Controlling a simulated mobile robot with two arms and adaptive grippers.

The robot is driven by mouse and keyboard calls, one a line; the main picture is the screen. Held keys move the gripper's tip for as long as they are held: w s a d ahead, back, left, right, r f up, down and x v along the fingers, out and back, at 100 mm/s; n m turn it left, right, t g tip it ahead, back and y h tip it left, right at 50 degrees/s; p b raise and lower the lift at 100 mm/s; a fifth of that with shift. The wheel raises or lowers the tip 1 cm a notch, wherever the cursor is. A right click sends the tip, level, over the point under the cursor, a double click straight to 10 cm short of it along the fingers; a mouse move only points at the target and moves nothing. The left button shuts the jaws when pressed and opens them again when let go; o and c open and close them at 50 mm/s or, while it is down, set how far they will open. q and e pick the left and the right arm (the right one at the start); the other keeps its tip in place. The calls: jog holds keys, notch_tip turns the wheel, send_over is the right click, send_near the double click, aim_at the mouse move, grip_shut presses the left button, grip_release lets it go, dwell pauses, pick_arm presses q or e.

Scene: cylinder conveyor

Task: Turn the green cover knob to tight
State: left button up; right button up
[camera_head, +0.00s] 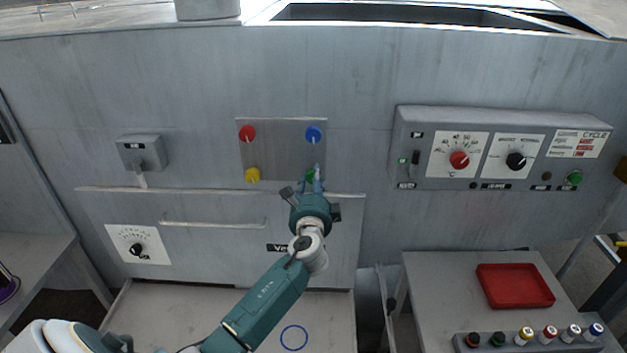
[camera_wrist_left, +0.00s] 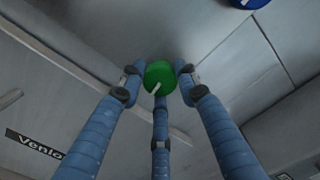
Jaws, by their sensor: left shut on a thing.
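The green cover knob (camera_head: 309,174) is at the lower right of a grey square plate (camera_head: 283,150) on the machine front, mostly hidden by my gripper in the head view. In the left wrist view the round green knob (camera_wrist_left: 160,75) shows clearly, with a short white mark slanting at its lower edge. My left gripper (camera_head: 316,179) has its blue fingers around the knob and is shut on it. The other knobs on the plate are red (camera_head: 247,133), blue (camera_head: 313,134) and yellow (camera_head: 252,175). My right gripper is out of view.
A handle bar (camera_head: 213,224) and a ledge run across the panel below the plate. A control box (camera_head: 402,125) with dials is to the right. A red tray (camera_head: 514,286) and several small capped items stand on a side table (camera_head: 435,285).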

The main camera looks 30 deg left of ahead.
pick_arm(q)
jog(key=shift+f, duration=0.2)
jog(key=o, duration=1.1)
jog(key=shift+s+a, duration=0.1)
jog(key=shift+c, duration=0.2)
jog(key=shift+o, duration=0.4)
jog(key=shift+r, duration=0.1)
jog(key=v, duration=1.2)
jog(key=shift+a, duration=0.1)
